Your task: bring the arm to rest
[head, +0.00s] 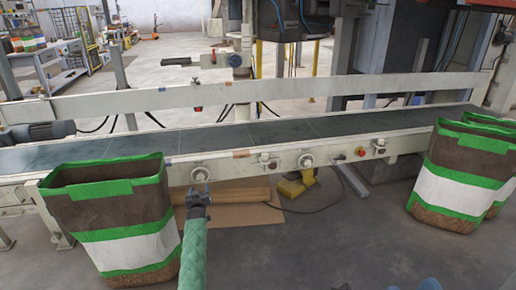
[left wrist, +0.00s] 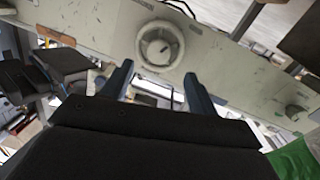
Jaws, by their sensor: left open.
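My left gripper (head: 198,190) is in front of the conveyor's near side rail, just right of the left bag, at the end of my green-sleeved arm. In the left wrist view its two fingers (left wrist: 157,84) stand apart with nothing between them. A round white knob (left wrist: 160,46) on the pale rail shows beyond the fingertips. The gripper looks apart from the rail, but the exact gap is hard to tell. My right gripper is not in view.
An open brown, green and white bag (head: 125,250) stands at the left. Similar bags (head: 455,187) stand at the right. The conveyor belt (head: 250,133) crosses behind and looks empty. A yellow pedal (head: 296,186) lies beneath. The floor (head: 310,250) between the bags is clear.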

